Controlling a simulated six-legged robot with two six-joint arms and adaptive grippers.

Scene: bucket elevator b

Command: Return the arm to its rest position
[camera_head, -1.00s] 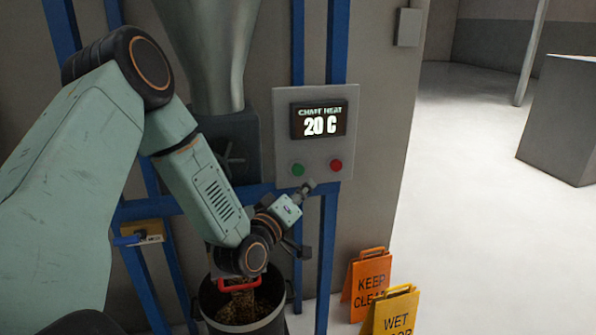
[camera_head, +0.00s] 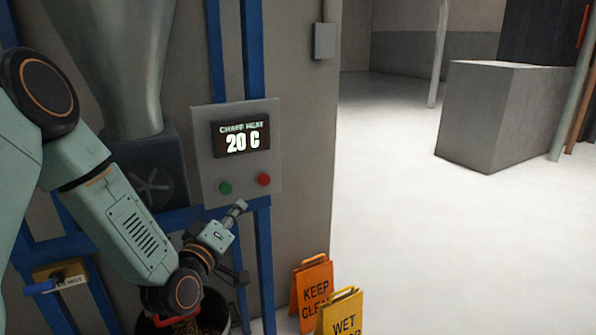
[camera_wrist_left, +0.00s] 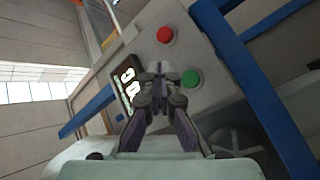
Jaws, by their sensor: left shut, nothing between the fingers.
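My left arm comes in from the left in the head view, and its gripper (camera_head: 238,209) is just below the control panel (camera_head: 206,166). The gripper is shut and holds nothing. In the left wrist view the gripper (camera_wrist_left: 160,72) points up toward the panel (camera_wrist_left: 205,62), with the red button (camera_wrist_left: 165,35) and the green button (camera_wrist_left: 190,79) beyond its tips. My right gripper is not in view.
A dark bucket (camera_head: 213,316) with a red handle stands below my arm. An orange KEEP CLEAR sign (camera_head: 312,287) and a yellow WET FLOOR sign (camera_head: 342,312) stand at lower centre. Blue rails (camera_head: 263,275) frame the machine. Open floor (camera_head: 420,230) lies right.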

